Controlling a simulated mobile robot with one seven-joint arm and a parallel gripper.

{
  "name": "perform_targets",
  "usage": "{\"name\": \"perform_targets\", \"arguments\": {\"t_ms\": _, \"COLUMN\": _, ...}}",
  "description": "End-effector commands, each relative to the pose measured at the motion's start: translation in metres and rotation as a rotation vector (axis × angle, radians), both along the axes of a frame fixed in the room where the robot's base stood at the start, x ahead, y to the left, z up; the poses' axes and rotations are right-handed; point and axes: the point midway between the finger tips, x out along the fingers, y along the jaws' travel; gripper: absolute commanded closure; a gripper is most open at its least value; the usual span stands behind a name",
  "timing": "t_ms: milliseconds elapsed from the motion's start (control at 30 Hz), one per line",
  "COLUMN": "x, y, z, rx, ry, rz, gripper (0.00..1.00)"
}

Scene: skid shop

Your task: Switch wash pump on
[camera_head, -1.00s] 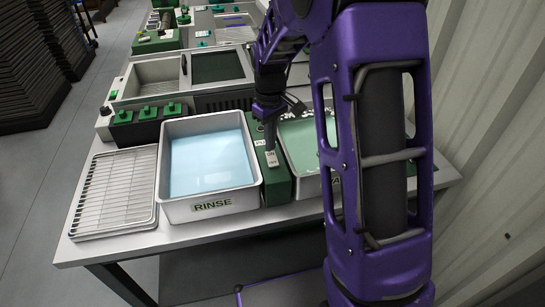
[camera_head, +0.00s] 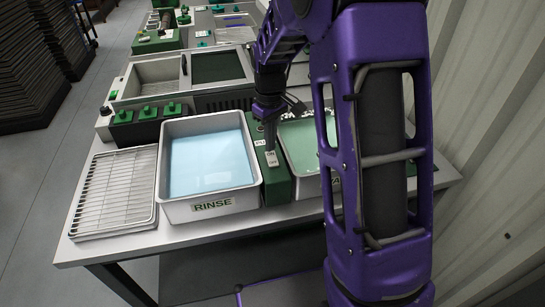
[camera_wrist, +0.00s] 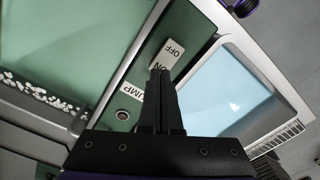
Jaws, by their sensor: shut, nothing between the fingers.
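The wash pump switch is a white rocker (camera_head: 271,159) marked ON and OFF, set on a green box (camera_head: 280,187) between the rinse basin and the wash basin. It also shows in the wrist view (camera_wrist: 174,48), where my gripper's fingertips cover part of its ON end. My gripper (camera_head: 269,146) is shut and empty, pointing down at the ON end of the rocker. In the wrist view the closed fingers (camera_wrist: 159,75) lie over that end. I cannot tell whether the tips touch it or which way the rocker is tilted. A label ending in "UMP" (camera_wrist: 132,95) is partly hidden by the fingers.
The rinse basin (camera_head: 211,206), holding pale blue water, stands to the left. The wash basin (camera_head: 300,172) with green liquid and floating white bits is to the right, partly behind my arm. A wire rack (camera_head: 117,190) lies far left. A corrugated wall (camera_head: 490,150) rises at right.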

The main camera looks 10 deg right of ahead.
Motion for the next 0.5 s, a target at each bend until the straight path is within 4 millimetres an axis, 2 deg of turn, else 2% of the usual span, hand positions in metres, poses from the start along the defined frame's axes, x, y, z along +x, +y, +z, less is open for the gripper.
{"name": "perform_targets", "arguments": {"t_ms": 500, "x": 0.0001, "y": 0.0000, "z": -0.0051, "rx": 0.000, "ry": 0.000, "rz": 0.000, "gripper": 1.00}}
